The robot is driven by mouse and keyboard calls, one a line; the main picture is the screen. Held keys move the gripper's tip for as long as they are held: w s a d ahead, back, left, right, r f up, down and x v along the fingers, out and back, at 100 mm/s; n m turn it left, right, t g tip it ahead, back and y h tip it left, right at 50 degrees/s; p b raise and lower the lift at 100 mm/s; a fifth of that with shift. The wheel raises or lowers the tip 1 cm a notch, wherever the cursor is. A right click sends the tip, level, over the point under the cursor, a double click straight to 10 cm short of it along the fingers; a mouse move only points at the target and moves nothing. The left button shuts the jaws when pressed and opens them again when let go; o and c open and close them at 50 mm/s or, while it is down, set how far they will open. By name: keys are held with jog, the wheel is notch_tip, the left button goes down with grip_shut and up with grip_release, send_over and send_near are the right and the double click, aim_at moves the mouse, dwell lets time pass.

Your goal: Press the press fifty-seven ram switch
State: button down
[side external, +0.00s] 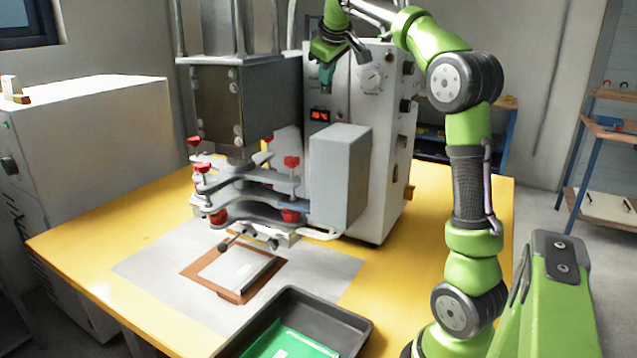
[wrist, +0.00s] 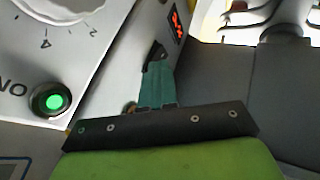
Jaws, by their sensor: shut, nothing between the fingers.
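The press (side external: 230,100) stands on the yellow table with its white control cabinet (side external: 385,140) at its right. My gripper (side external: 326,82) is shut and empty, pointing down by the upper front of the cabinet, above its red display (side external: 320,115). In the wrist view my gripper (wrist: 156,56) has its dark fingertips beside the panel edge, below and left of the red display (wrist: 176,22). A lit green button (wrist: 52,101) with lettering beside it shows at the left, apart from the fingers. I cannot pick out a switch marked as the ram switch.
A numbered dial (wrist: 65,8) is above the green button; it also shows on the cabinet side (side external: 371,79). A grey box (side external: 340,175) juts out below the display. A brown-framed plate (side external: 235,272) and a black tray (side external: 345,325) lie in front.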

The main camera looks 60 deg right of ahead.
jog(key=shift+r, duration=0.65)
jog(key=shift+a, duration=0.1)
jog(key=shift+a, duration=0.25)
jog(key=v, duration=1.1)
jog(key=shift+w+a+r, duration=0.2)
jog(key=shift+a+r, duration=0.2)
jog(key=shift+a, duration=0.05)
